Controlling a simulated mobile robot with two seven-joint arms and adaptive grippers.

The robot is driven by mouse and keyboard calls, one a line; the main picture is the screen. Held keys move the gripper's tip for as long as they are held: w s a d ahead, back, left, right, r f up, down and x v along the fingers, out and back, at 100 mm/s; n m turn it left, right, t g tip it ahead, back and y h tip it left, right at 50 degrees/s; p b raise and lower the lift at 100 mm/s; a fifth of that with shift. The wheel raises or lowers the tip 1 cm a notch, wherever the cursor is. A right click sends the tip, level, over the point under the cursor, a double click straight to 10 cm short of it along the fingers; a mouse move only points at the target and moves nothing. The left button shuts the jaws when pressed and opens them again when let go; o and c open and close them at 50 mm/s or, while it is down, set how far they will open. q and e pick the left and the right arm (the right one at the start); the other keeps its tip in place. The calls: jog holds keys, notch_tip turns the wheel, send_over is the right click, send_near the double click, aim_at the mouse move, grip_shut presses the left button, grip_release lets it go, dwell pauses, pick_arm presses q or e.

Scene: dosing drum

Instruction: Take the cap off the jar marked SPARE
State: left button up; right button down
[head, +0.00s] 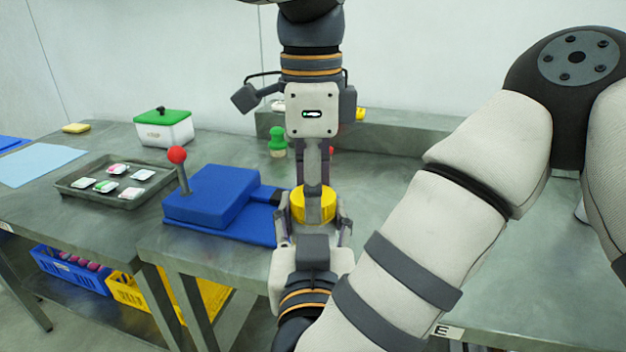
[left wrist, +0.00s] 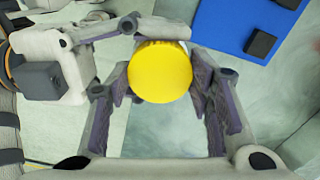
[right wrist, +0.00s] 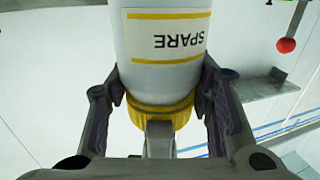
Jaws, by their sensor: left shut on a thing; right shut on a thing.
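The jar marked SPARE (right wrist: 165,30) is white with yellow stripes and shows upside down in the right wrist view. Its yellow cap (right wrist: 160,112) sits against the jar's end; it also shows in the head view (head: 313,206) and from above in the left wrist view (left wrist: 160,72). My left gripper (head: 312,182) points down from above and is shut on the cap, a finger on each side. My right gripper (head: 315,228) comes from the near side and is shut on the jar just below the cap. In the head view the jar body is mostly hidden by my right gripper.
A blue fixture (head: 215,195) with a red-knobbed lever (head: 178,156) stands left of the jar. Farther left are a tray (head: 70,187) of packets and a green-lidded white box (head: 165,132). A green-topped container (head: 277,140) stands behind. The bench at right looks mostly clear.

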pick_arm(q)
jog(key=o, duration=1.3)
jog(key=shift+c, duration=0.2)
